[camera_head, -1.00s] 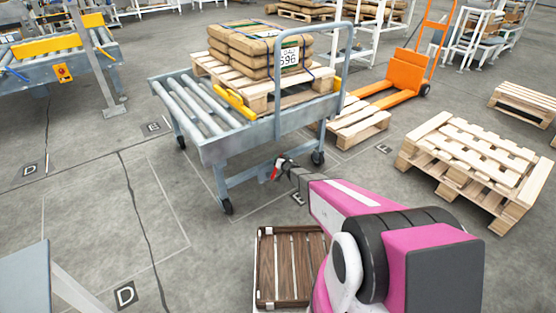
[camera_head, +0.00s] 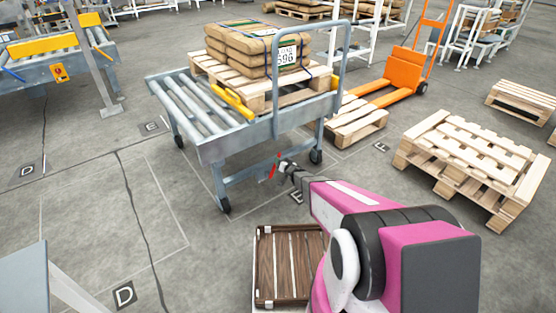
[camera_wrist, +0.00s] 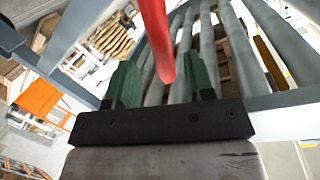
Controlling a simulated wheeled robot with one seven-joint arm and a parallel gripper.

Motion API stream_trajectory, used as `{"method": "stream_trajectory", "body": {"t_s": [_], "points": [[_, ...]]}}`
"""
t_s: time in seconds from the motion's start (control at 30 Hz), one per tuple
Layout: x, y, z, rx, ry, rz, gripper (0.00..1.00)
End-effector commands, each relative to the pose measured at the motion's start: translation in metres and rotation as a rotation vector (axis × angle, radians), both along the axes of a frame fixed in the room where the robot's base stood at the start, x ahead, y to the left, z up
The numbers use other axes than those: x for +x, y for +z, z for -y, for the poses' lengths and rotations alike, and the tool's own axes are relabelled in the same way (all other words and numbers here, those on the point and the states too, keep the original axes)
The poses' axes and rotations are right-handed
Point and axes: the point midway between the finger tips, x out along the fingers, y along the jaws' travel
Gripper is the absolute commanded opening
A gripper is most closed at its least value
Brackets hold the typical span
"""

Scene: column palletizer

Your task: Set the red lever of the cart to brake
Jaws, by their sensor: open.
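The cart (camera_head: 217,147) is a grey roller-top frame on casters, with a tall loop handle. Its red lever (camera_head: 274,168) stands tilted at the lower front end, its upper end leaning slightly right. My gripper (camera_head: 284,167) is right beside the lever, small in the head view. In the wrist view my gripper (camera_wrist: 163,84) is open, with two green fingertips apart. The red lever (camera_wrist: 154,38) comes down from the top, and its lower end shows in the gap between the fingertips. I cannot tell whether it touches either one.
A pallet (camera_head: 285,100) with brown sacks (camera_head: 240,47) sits on the cart. A brown slatted crate (camera_head: 290,266) is below my arm. Pallets (camera_head: 465,160) and an orange pallet jack (camera_head: 405,75) stand at right. Floor left of the cart is clear.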

Motion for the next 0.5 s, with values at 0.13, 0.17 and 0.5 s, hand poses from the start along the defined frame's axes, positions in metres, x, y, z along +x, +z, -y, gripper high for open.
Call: {"method": "stream_trajectory", "body": {"t_s": [0.13,0.17,0.5], "points": [[-0.028,0.008,0.014,0.001,-0.001,0.000,0.48],[-0.032,0.008,0.016,0.001,-0.001,0.000,0.48],[-0.046,0.009,0.024,0.001,-0.001,0.000,0.48]]}}
